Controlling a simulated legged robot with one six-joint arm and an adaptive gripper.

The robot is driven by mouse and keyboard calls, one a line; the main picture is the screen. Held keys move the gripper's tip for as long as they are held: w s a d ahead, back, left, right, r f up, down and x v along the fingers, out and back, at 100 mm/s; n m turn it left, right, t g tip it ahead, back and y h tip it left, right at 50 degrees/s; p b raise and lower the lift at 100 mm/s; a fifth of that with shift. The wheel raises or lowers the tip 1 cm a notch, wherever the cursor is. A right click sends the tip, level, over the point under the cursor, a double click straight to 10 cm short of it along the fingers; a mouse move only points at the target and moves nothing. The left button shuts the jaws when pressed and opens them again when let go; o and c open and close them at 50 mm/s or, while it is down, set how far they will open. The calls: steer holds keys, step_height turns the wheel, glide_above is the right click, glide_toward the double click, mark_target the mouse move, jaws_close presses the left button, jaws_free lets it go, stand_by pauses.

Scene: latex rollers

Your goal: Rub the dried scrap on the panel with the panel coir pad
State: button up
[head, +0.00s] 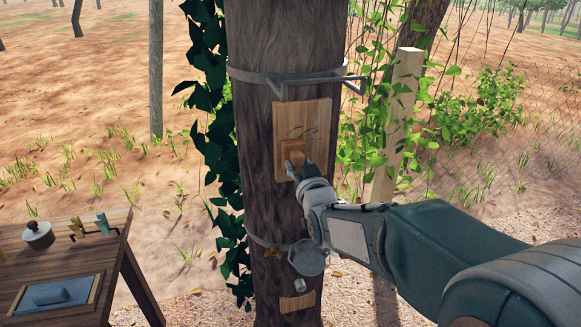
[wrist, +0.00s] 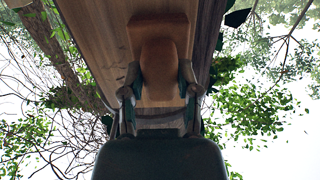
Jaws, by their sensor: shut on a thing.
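The panel (head: 318,112) is a pale wooden board fixed upright on the tree trunk; it also shows in the wrist view (wrist: 95,32). Thin dark curved marks (head: 300,132), which look like the dried scrap, show on it just above the pad. The panel coir pad (head: 292,146) is orange-brown with a raised grip, and stands large in the wrist view (wrist: 160,60). My gripper (head: 296,165) is shut on the pad's grip, one finger at each side. The pad is at the panel's face; whether it touches, I cannot tell. Its rubbing face is hidden.
A metal band with a bracket (head: 310,78) circles the trunk (head: 250,150) above the panel. A grey round cup (head: 308,260) hangs below. A wooden table (head: 110,225) with a lidded pot (head: 38,235) and blue tray (head: 55,293) stands left. A post (head: 400,120) stands right.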

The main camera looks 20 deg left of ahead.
mark_target(285, 146)
steer(key=shift+w+d, duration=0.7)
steer(key=shift+d, duration=0.45)
steer(key=shift+w+d, duration=0.75)
steer(key=shift+d, duration=0.4)
steer(key=shift+w+d, duration=0.7)
steer(key=shift+d, duration=0.45)
steer(key=shift+r, duration=1.05)
steer(key=shift+s+a+f, duration=0.1)
steer(key=shift+s+a, duration=0.8)
steer(key=shift+a, duration=0.6)
steer(key=shift+s+a+r, duration=0.1)
steer(key=shift+s+a, duration=0.75)
steer(key=shift+a, duration=0.6)
steer(key=shift+s+a+f, duration=0.1)
steer(key=shift+s+a, duration=0.8)
steer(key=shift+a, duration=0.6)
steer(key=shift+r, duration=0.95)
steer(key=shift+w+d, duration=0.9)
steer(key=shift+d, duration=0.6)
steer(key=shift+w+d, duration=0.85)
steer(key=shift+d, duration=0.6)
steer(key=shift+w+d, duration=0.9)
steer(key=shift+d, duration=0.6)
steer(key=v, duration=0.6)
